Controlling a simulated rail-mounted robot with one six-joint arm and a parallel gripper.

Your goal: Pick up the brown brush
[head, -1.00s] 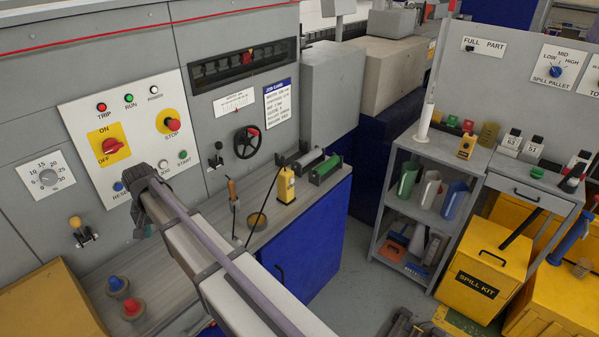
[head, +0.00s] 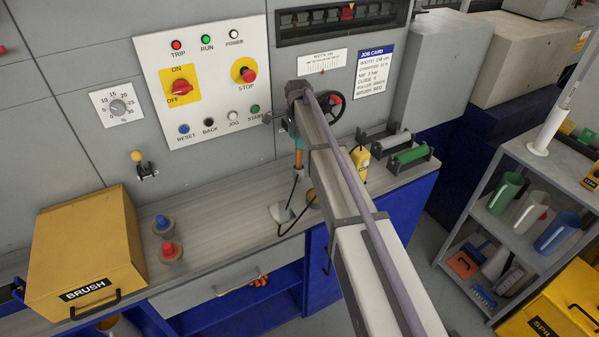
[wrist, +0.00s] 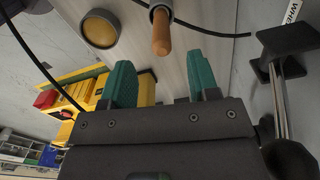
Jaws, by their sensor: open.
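A tool with an orange-brown handle stands upright on the grey bench; its handle (head: 298,160) shows just left of my arm in the head view. In the wrist view the same handle (wrist: 161,35) points toward my gripper (wrist: 162,80), in line with the gap between the teal fingers. My gripper is open and empty, and the handle looks apart from both fingers. I see no bristles, so I cannot tell whether this is the brown brush. A closed yellow box (head: 85,245) labelled BRUSH sits at the bench's left end; its inside is hidden. My arm hides part of the bench.
Red (head: 169,250) and blue (head: 162,223) knobs stand on the bench. Right of my arm are a yellow bottle-like device (head: 363,168) and a green roller (head: 409,156). A round yellow-topped item (wrist: 100,28) and dark cables lie near the handle. The control panel (head: 205,85) rises behind.

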